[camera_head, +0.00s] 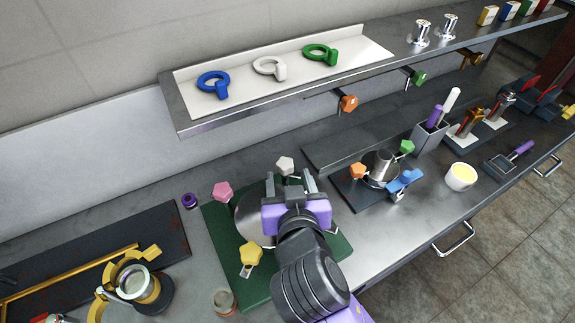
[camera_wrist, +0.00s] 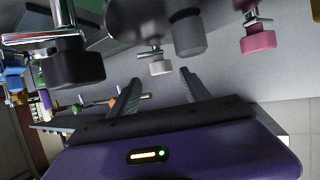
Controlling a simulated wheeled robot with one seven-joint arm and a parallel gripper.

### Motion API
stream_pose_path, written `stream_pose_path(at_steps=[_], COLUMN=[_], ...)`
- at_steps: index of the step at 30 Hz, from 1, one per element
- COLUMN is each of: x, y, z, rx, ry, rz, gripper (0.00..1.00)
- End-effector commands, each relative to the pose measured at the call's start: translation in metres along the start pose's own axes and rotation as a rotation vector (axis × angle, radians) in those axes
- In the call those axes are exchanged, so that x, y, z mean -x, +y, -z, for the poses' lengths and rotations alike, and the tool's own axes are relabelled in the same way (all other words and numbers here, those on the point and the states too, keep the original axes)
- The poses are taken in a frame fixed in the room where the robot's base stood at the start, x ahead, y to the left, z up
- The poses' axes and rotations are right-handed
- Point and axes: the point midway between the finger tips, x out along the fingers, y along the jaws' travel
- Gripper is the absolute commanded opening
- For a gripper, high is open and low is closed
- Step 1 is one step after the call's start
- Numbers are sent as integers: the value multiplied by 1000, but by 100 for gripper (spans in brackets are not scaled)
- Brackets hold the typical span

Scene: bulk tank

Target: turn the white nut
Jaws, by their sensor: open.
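The white nut (camera_head: 285,165) is a lobed knob at the far edge of the round metal lid (camera_head: 248,215) on a green mat (camera_head: 222,250). In the wrist view the white nut (camera_wrist: 160,67) hangs on a threaded stem just past my fingertips, between them sideways. My gripper (camera_head: 289,178) is over the lid, its two fingers apart and empty; the fingers also show in the wrist view (camera_wrist: 158,80). I cannot tell whether the fingertips reach around the nut. My gripper hides part of the lid and its right side.
A pink nut (camera_head: 223,191) and a yellow nut (camera_head: 250,254) stand at the lid's left edge. A shelf (camera_head: 300,85) with blue, white and green ring tools is above. A smaller lidded fixture with orange, green and blue knobs (camera_head: 400,183) stands to the right.

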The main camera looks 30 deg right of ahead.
Motion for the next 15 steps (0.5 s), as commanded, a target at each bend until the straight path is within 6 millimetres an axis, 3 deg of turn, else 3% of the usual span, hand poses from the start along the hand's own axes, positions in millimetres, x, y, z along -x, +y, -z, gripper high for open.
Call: stream_pose_path(at_steps=[6, 15], x=[-32, -49], y=[0, 0], z=[1, 0], rx=[2, 1], ry=[1, 1], rz=[-1, 1], gripper=[55, 55])
